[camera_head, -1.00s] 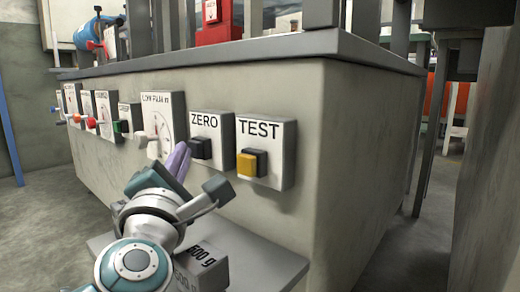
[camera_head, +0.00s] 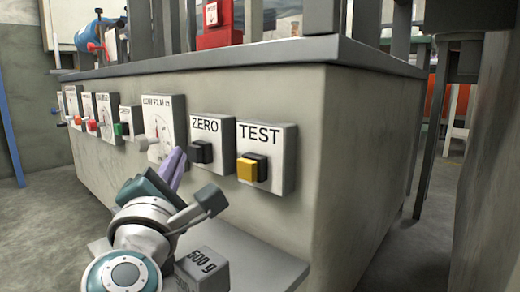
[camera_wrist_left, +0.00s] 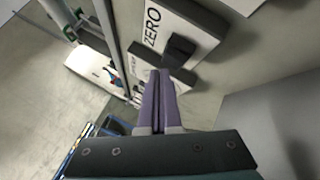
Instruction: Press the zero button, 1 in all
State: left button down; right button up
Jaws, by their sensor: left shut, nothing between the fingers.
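The ZERO box (camera_head: 208,127) is a white panel with a black square button (camera_head: 202,152) on the side of the grey bench. My left gripper (camera_head: 177,153) has purple fingers closed together, with nothing between them. Its tips are just left of the ZERO button in the head view, with a small gap in the picture. In the left wrist view the fingers (camera_wrist_left: 160,74) point up towards the black button (camera_wrist_left: 178,50) beneath the word ZERO, and the tips look short of it. Whether the button is pushed in cannot be told. My right gripper is not in view.
A TEST box with a yellow button (camera_head: 247,169) is right of ZERO. A dial box (camera_head: 163,117) and several smaller control boxes run off to the left. A 500 g block (camera_head: 203,270) rests on a low grey shelf (camera_head: 257,259) below the hand.

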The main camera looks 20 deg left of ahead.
pick_arm(q)
jog(key=shift+s+a, duration=0.1)
jog(key=shift+s, duration=0.05)
jog(key=shift+s+a+p, duration=0.25)
jog(key=shift+s+a, duration=0.05)
jog(key=shift+s, duration=0.45)
jog(key=shift+s+a+p, duration=0.25)
jog(key=shift+s+a, duration=0.1)
jog(key=shift+s, duration=0.45)
jog(key=shift+s+a+p, duration=0.25)
jog(key=shift+s+a, duration=0.05)
jog(key=shift+s, duration=0.45)
